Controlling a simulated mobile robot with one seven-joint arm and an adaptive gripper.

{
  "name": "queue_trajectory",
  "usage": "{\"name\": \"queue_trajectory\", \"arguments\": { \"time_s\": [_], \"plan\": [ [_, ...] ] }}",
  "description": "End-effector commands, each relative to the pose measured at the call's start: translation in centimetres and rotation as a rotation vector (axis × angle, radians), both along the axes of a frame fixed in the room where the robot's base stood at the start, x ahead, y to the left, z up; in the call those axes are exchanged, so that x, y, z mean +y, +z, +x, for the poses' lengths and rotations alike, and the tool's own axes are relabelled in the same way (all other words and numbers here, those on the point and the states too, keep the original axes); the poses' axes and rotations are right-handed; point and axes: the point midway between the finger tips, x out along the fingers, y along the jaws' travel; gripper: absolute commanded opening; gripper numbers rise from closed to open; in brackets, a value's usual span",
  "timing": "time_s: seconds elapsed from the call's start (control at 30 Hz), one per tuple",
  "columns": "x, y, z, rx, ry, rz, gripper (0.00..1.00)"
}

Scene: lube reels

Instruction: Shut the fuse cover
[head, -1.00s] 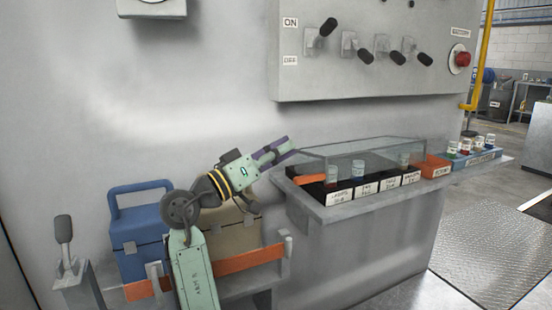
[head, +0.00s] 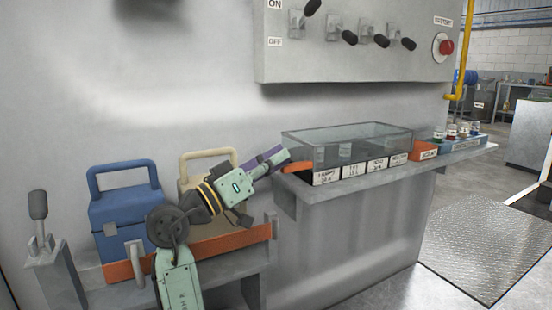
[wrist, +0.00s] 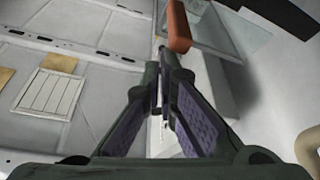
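The clear fuse cover (head: 350,146) sits above a row of white labels (head: 347,150) on the grey shelf. I cannot tell whether it is fully down. An orange bar (head: 296,167) is at its left front corner; a similar orange bar (wrist: 178,28) shows just beyond my fingertips in the wrist view, beside a clear pane (wrist: 225,28). My gripper (head: 282,156) is just left of the cover, close to the orange bar. Its purple-padded fingers (wrist: 161,68) have a narrow gap with nothing visible between them. Contact with the bar cannot be made out.
A blue box (head: 122,215) and a tan box (head: 208,165) stand at left behind an orange rail (head: 235,240). A lever (head: 39,215) is at far left. A switch panel (head: 350,62) hangs above.

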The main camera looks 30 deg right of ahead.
Motion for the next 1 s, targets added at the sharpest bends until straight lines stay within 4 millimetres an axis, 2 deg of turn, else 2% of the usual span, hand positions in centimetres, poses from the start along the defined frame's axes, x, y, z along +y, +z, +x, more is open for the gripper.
{"name": "queue_trajectory", "arguments": {
  "time_s": [0.03,0.2,0.47,0.57,0.8,1.0],
  "plan": [
    [-0.2,-0.6,0.0,0.006,-0.006,0.012,0.00],
    [-0.3,-0.7,0.0,0.008,-0.007,0.014,0.00],
    [-0.4,-0.4,0.0,0.009,-0.008,0.015,0.00],
    [-0.3,1.0,0.0,0.005,-0.007,0.013,0.00],
    [-0.1,6.1,-0.1,-0.002,-0.001,0.006,0.00],
    [0.0,9.1,0.0,-0.001,0.001,0.002,0.00]
  ]
}}
